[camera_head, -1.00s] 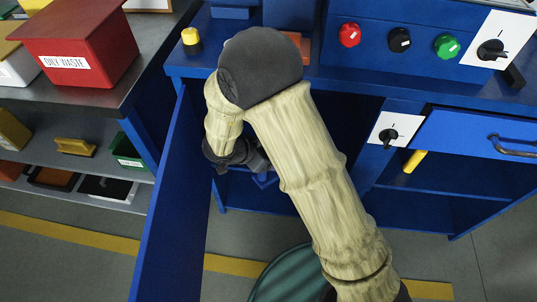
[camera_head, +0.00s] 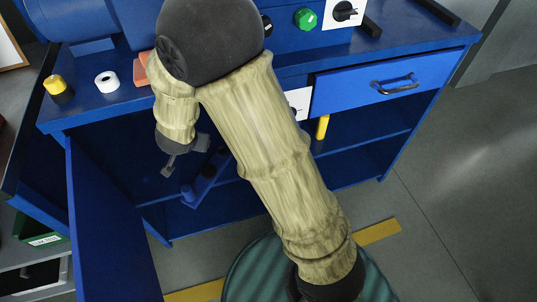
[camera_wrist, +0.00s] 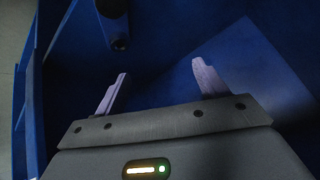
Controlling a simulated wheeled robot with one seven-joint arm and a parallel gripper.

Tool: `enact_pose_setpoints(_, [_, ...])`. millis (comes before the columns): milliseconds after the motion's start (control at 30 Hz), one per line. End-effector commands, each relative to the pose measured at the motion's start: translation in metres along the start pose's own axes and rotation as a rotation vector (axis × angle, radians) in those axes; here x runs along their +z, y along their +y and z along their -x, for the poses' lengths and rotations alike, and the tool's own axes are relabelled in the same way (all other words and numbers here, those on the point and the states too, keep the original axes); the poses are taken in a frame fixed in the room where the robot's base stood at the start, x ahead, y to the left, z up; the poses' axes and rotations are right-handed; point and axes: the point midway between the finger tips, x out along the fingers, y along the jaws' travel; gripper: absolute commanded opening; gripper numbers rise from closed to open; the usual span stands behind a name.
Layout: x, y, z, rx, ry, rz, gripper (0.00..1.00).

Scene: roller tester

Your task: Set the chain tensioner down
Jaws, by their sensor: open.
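My gripper (camera_head: 183,160) reaches into the open lower compartment of the blue bench. In the wrist view my gripper (camera_wrist: 160,72) is open, with nothing between its two pale fingers. A blue part with a long bar and a short upright knob (camera_head: 203,184) lies on the compartment floor, just beyond the fingers; it looks like the chain tensioner. In the wrist view a blue piece with a dark round end (camera_wrist: 115,25) shows ahead of the left finger, apart from it; it appears to be the same part.
The open blue door (camera_head: 105,225) stands at the left of the compartment. A white roll (camera_head: 106,81) and a yellow-capped item (camera_head: 58,88) stand on the bench top. Floor at right is clear.

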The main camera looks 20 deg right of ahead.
Motion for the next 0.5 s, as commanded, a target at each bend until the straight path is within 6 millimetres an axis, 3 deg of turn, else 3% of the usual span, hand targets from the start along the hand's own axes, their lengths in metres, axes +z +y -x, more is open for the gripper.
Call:
enact_pose_setpoints(100, [-0.017,0.017,0.017,-0.069,-0.055,0.067,0.72])
enact_pose_setpoints(267, [-0.024,0.048,0.041,-0.117,-0.141,0.176,0.72])
enact_pose_setpoints(500, [-0.017,0.122,0.083,-0.085,-0.291,0.353,0.72])
